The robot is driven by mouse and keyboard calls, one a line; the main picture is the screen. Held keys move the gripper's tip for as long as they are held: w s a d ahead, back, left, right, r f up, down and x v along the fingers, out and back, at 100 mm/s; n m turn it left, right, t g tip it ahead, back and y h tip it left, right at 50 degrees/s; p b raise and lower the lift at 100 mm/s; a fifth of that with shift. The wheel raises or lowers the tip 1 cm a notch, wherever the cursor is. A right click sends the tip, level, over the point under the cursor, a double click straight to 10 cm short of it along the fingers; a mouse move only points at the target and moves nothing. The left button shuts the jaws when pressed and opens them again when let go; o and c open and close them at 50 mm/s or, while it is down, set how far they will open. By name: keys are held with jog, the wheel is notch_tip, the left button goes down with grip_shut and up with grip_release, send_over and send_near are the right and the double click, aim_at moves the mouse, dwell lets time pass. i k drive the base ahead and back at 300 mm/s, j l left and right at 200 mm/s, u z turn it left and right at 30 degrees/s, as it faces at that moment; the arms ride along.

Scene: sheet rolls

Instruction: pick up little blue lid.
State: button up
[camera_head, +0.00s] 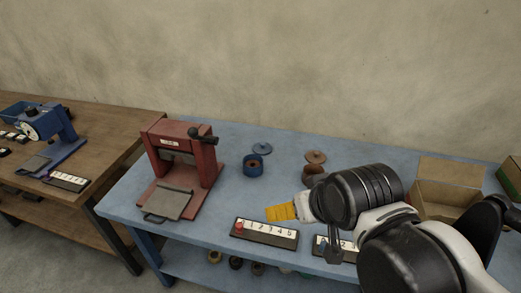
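The little blue lid (262,149) is a flat disc with a small knob. It shows at the back right of a small round blue pot (252,168) on the blue table (225,140). I cannot tell whether the lid touches the pot. My gripper (335,258) seems to be the dark part hanging below my arm, over the right number strip and in front of and to the right of the lid. It is well apart from the lid. Its fingers are too small and dark to tell open from shut.
A brown pot with a lid (315,157) stands right of the blue one. A red press (180,160) stands left. Number strips (265,233) lie in front, with an orange piece (280,213) behind. An open cardboard box (445,195) stands right, partly hidden by my arm.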

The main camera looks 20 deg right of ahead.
aim_at(262, 149)
jog(key=i+j+z, duration=0.45)
jog(key=j+z, duration=0.2)
jog(key=i+j+z, duration=0.15)
jog(key=j+z, duration=0.2)
